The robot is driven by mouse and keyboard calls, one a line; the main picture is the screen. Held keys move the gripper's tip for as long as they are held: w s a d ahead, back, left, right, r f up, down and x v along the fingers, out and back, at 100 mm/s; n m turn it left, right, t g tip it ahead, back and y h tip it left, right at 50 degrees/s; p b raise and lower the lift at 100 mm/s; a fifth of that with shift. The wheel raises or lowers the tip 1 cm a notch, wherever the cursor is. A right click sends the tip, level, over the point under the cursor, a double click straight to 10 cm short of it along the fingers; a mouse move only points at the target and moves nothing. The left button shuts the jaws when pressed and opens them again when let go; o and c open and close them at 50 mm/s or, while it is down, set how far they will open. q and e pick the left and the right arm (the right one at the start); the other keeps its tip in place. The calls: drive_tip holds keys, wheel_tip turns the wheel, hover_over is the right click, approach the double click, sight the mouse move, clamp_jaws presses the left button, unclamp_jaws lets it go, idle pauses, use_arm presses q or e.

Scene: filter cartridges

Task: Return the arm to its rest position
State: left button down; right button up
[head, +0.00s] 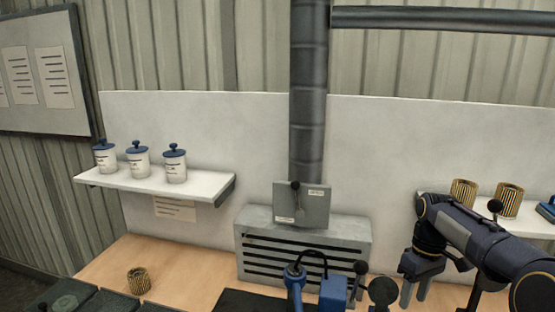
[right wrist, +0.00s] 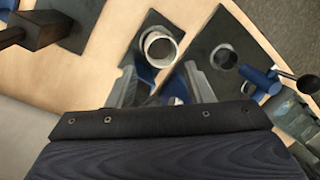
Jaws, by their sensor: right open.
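My right gripper (head: 415,288) hangs at the right of the head view, fingers pointing down, open, with nothing visible between them. It is in front of the right shelf and to the right of the grey vented box. In the right wrist view its two fingers (right wrist: 160,90) are spread apart above the bench, with a pale ring-shaped part (right wrist: 160,48) beyond them. My right arm (head: 485,240) reaches in from the lower right. My left gripper does not show.
A ribbed filter cartridge (head: 137,281) stands on the wooden bench (head: 195,272). Two more cartridges (head: 463,193) stand on the right shelf (head: 530,224). Several white jars (head: 138,162) stand on the left shelf (head: 150,181). A vented box (head: 305,245) and blue fixture (head: 333,291) are mid-bench.

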drive_tip(key=s+a+r+m+t+y, duration=0.1)
drive_tip(key=s+a+r+m+t, duration=0.15)
drive_tip(key=s, duration=0.45)
drive_tip(key=s+a+f+m+t+b, duration=0.1)
drive_tip(key=s+a, duration=0.3)
drive_tip(key=s, duration=0.6)
drive_tip(key=s+a+f+m+t+y+b, duration=0.1)
drive_tip(key=s+a+f+m+t, duration=0.2)
drive_tip(key=s, duration=0.7)
drive_tip(key=shift+a+f+t+y, duration=0.3)
drive_tip(key=shift+a+f+t, duration=0.15)
drive_tip(key=shift+a+f, duration=0.15)
drive_tip(key=shift+d+m, duration=0.1)
drive_tip(key=shift+m, duration=0.15)
